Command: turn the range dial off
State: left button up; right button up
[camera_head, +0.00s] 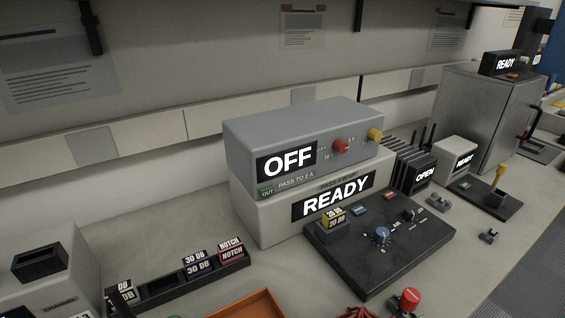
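A grey instrument box (290,128) stands stacked on a pale box (262,222) at the middle of the bench. Its display (287,162) reads OFF. A red dial (340,146) with small markings around it and a yellow knob (375,135) are on its front. A blue dial (382,236) sits on a black sloped panel (350,262) in front, with small marks around it. The lettering is too small to tell which one is the range dial. Neither gripper is in view.
The pale box's display (335,196) reads READY. A dark rack (230,264) with labelled modules lies left of the black panel. A red-capped knob (410,298) and an orange tray (250,305) are at the front edge. A grey cabinet (480,115) stands at right.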

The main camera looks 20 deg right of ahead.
aim_at(411, 213)
jog(key=z, duration=1.25)
jog(key=i+l+u, duration=0.1)
jog(key=i+u, duration=0.15)
jog(key=i, duration=0.2)
jog(key=i+l+u, duration=0.25)
jog(key=i, duration=0.25)
jog(key=j, duration=0.1)
